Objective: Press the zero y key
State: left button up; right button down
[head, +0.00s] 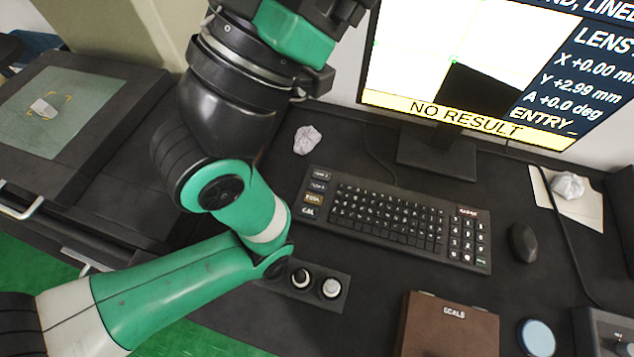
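The black keyboard (395,218) lies on the dark desk in the head view. A column of larger keys stands at its left end. The second key from the top (318,187) seems to be the zero y key, but its label is too small to read surely. The monitor (480,70) reads X +0.00 mm, Y +2.99 mm, A +0.0 deg, with a NO RESULT bar. My green and black left arm crosses the left half and rises left of the keyboard to the top edge. Neither gripper's fingers can be made out.
A mouse (523,242) lies right of the keyboard. Two round knobs on a panel (318,287), a brown case (448,328) and a blue disc (537,338) lie in front. Crumpled paper (307,140) lies behind the keys. A stage with a glass plate (55,110) stands at left.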

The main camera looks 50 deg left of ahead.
pick_arm(q)
jog(key=shift+d, duration=0.2)
grip_shut()
dwell(0.3)
dwell(1.3)
